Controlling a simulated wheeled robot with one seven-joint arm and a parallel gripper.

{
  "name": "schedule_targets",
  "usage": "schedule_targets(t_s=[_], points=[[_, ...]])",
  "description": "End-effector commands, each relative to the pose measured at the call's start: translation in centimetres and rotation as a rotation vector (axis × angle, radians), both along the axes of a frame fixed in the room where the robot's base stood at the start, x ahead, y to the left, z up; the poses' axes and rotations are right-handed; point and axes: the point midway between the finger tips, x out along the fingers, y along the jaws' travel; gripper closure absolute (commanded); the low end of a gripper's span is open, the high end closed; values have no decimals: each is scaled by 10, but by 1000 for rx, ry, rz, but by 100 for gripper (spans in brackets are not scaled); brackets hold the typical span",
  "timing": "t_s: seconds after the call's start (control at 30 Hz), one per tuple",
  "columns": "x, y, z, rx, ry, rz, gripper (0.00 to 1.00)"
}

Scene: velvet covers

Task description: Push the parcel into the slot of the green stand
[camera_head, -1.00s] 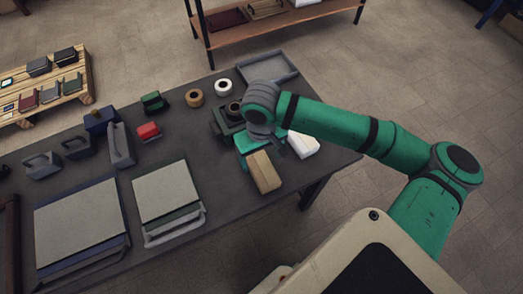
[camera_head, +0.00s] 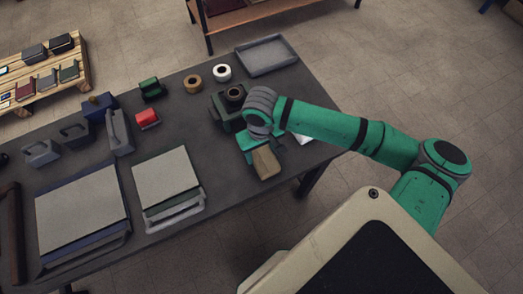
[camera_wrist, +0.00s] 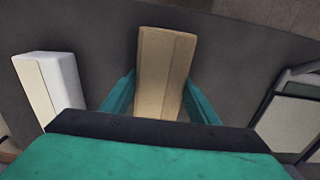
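The parcel, which I take to be the brown box (camera_head: 265,163), lies on the dark table near its front right edge. In the wrist view the parcel (camera_wrist: 164,75) stands between my gripper's two teal fingers (camera_wrist: 160,82). In the head view my gripper (camera_head: 262,150) is low over the parcel's far end. The fingers sit close to both sides; whether they press on it is unclear. Dark green things include a block with a black ring (camera_head: 222,113), a small block (camera_head: 152,90) and the edging under a grey panel (camera_head: 165,172). I cannot tell which is the stand, and no slot shows clearly.
A white box (camera_wrist: 45,90) lies beside the parcel, mostly hidden behind my arm in the head view. Two tape rolls (camera_head: 222,72) and a grey tray (camera_head: 266,56) are at the back. A red block (camera_head: 147,119) and a larger grey panel (camera_head: 80,215) are left.

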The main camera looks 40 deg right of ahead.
Motion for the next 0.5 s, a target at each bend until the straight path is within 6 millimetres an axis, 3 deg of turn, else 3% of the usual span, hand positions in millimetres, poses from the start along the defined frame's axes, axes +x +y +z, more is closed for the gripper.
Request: schedule_targets(t_s=[0.03, 0.1, 0.5], points=[[0, 0, 0, 0, 0, 0, 66], [0, 0, 0, 0, 0, 0, 78], [1, -1, 0, -1, 0, 0, 78]])
